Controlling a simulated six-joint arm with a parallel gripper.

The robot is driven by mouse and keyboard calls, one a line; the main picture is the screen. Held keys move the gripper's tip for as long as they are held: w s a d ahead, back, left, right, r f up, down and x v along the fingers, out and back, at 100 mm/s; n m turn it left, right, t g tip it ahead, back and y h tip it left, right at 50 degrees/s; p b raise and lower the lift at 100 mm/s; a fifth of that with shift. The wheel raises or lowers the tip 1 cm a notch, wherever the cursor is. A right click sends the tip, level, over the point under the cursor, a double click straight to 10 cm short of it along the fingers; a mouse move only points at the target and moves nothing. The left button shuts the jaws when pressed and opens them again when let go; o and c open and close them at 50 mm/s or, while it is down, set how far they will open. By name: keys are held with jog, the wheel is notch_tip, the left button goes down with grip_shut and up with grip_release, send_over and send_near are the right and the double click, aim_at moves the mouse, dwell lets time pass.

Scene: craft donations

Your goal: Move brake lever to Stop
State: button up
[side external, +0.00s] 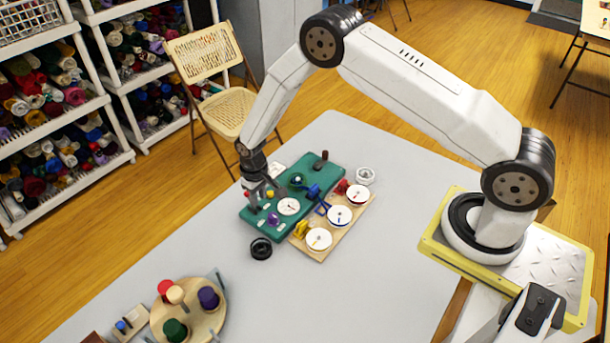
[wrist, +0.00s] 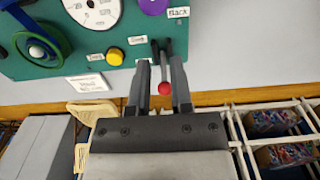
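A green control board (side external: 324,176) lies on the grey table; it also shows in the wrist view (wrist: 54,66). In the wrist view a dark lever with a red ball knob (wrist: 165,88) stands out from the board's edge. My gripper (wrist: 160,64) is open, its fingers on either side of the lever and knob, with gaps visible. A small white label (wrist: 138,40) sits beside the lever base, its word too small to read surely. Another label, reading "Back" (wrist: 178,12), is above right. In the side view my gripper (side external: 262,190) is over the board's left end.
A black round piece (side external: 261,248) lies in front. A round peg board (side external: 205,322) stands nearer the camera.

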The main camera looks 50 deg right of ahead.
jog(key=shift+r, duration=2.55)
jog(key=shift+r, duration=0.1)
jog(key=s+d+r+t, duration=0.1)
jog(key=s+d+r, duration=0.1)
jog(key=s+r, duration=0.6)
jog(key=s+d+r+t, duration=0.1)
jog(key=s+d+r, duration=0.1)
jog(key=s+r, duration=0.7)
jog(key=s, duration=0.4)
jog(key=shift+t, duration=0.3)
jog(key=shift+d+r, duration=0.1)
